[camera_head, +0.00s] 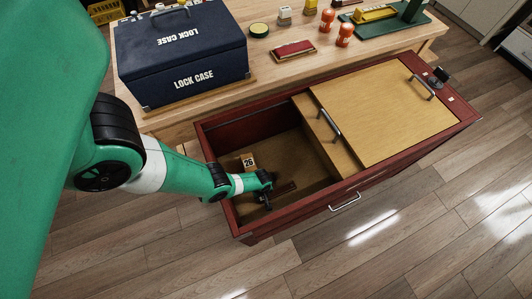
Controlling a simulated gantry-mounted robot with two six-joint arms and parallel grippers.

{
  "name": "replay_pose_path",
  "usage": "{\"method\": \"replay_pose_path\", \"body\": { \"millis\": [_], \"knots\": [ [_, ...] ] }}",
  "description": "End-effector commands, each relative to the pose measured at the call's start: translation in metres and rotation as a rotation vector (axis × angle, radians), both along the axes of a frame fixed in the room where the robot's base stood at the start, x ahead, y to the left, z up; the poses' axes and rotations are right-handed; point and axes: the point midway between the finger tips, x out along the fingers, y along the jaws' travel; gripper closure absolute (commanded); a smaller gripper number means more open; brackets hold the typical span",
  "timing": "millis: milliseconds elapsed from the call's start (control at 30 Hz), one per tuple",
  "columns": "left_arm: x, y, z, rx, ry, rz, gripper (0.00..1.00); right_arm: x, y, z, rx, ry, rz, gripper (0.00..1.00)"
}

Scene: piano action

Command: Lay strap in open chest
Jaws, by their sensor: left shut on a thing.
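The red chest (300,215) stands on the floor in front of the workbench, its left compartment open from above. My left gripper (268,192) reaches down into this open compartment, near its front wall. It is shut on a dark brown strip, the strap (286,188), which sticks out to the right of the fingers. The strap is small and partly hidden by the gripper, and I cannot tell whether it touches the compartment floor. My right gripper is not in view.
Wooden panels (385,112) with handles cover the chest's right part. A tag marked 26 (248,161) is in the open compartment. A blue lock case (182,58) stands on the workbench (270,72) behind, with a red block (294,49) and small items. The floor in front is clear.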

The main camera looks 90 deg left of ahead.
Motion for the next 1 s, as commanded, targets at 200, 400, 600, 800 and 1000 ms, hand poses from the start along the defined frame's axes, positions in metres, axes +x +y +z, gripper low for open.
{"method": "replay_pose_path", "body": {
  "millis": [200, 400, 600, 800, 1000],
  "knots": [
    [0.000, 0.000, -0.002, 0.000, 0.000, 0.000, 1.00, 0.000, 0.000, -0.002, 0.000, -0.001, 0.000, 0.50],
    [0.000, 0.000, -0.001, 0.000, 0.000, 0.000, 0.21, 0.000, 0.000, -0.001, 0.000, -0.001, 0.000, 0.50],
    [0.000, 0.000, -0.001, 0.000, 0.000, 0.000, 0.21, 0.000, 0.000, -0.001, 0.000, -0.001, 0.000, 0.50],
    [0.000, 0.000, 0.011, 0.000, -0.001, 0.000, 0.21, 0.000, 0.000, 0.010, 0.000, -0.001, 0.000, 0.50],
    [0.000, 0.000, 0.057, 0.001, -0.003, 0.000, 0.21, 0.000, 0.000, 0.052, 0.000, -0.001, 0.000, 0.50]
  ]
}}
